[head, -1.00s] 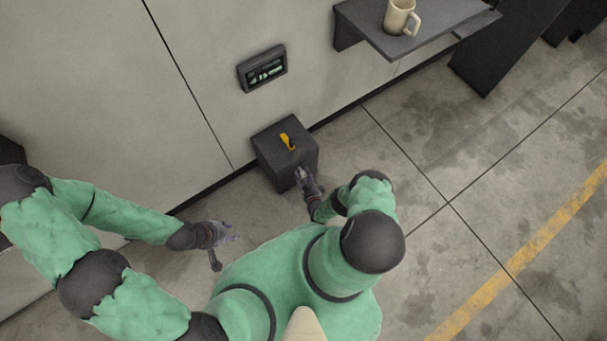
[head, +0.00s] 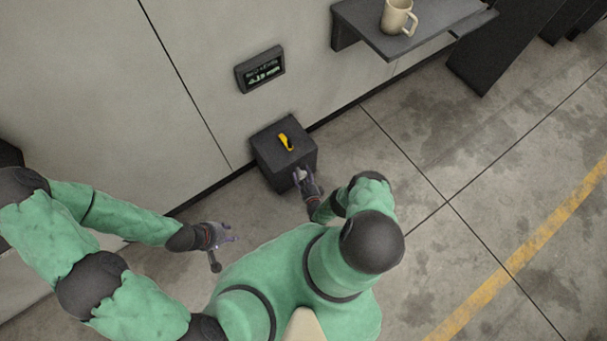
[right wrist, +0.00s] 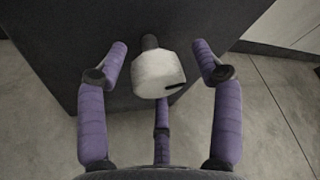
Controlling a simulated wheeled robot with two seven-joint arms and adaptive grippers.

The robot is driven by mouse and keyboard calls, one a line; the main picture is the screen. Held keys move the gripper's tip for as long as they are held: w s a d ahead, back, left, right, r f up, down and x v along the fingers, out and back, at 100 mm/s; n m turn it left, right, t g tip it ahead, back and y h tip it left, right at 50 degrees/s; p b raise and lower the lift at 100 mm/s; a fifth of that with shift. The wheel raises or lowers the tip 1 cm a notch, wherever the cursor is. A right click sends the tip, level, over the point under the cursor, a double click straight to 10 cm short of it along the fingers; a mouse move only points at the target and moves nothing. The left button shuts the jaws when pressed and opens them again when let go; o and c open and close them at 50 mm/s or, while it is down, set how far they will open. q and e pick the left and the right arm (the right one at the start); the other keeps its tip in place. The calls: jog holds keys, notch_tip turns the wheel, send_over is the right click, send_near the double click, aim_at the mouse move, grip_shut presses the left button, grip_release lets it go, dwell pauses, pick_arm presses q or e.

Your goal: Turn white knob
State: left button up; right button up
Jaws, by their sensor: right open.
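The white knob (right wrist: 158,74) sits on a short dark stem on the front face of the dark box (right wrist: 60,40). In the right wrist view it has a dark slot mark pointing to the right. My right gripper (right wrist: 161,62) is open, its purple fingers on both sides of the knob with gaps between, and one more finger shows below it. In the head view the box (head: 268,158) stands by the wall, and my right gripper (head: 304,177) is at its front. My left gripper (head: 228,240) hangs empty over the floor at the left, its fingers spread.
A yellow lever (head: 285,142) is on top of the box. A display panel (head: 260,69) is on the wall above it. A grey shelf (head: 365,32) with a beige mug (head: 397,16) juts out at the upper right. The floor to the right is open.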

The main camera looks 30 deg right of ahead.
jog(key=v, duration=1.2)
